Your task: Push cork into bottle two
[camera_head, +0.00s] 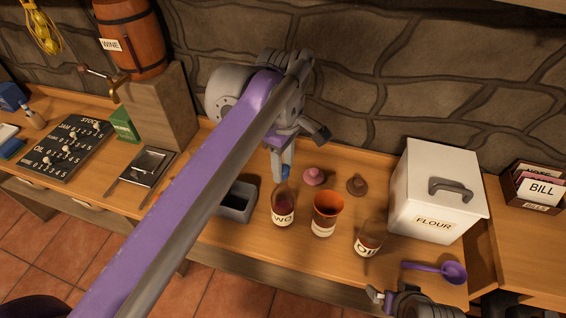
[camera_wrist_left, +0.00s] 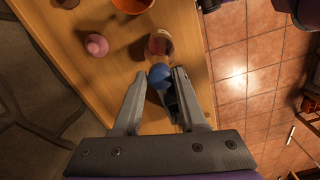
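The bottle labelled TWO (camera_head: 283,216) stands upright on the wooden table with dark red contents low inside. My left gripper (camera_head: 283,174) reaches down over its mouth from above. A blue cork (camera_head: 286,170) is between its fingertips. In the left wrist view the round blue cork (camera_wrist_left: 160,76) fills the gap between the fingers (camera_wrist_left: 160,74), with the bottle (camera_wrist_left: 159,45) just beyond it. Whether the cork touches the bottle mouth is hard to tell. My right gripper (camera_head: 377,296) is at the bottom edge, partly cut off, its opening unclear.
An orange cup (camera_head: 326,209) and the OIL bottle (camera_head: 369,240) stand right of bottle two. Pink (camera_head: 314,177) and brown (camera_head: 357,184) stoppers lie behind. A grey bin (camera_head: 238,203) is to the left. A flour box (camera_head: 437,192) and purple ladle (camera_head: 451,272) are farther right.

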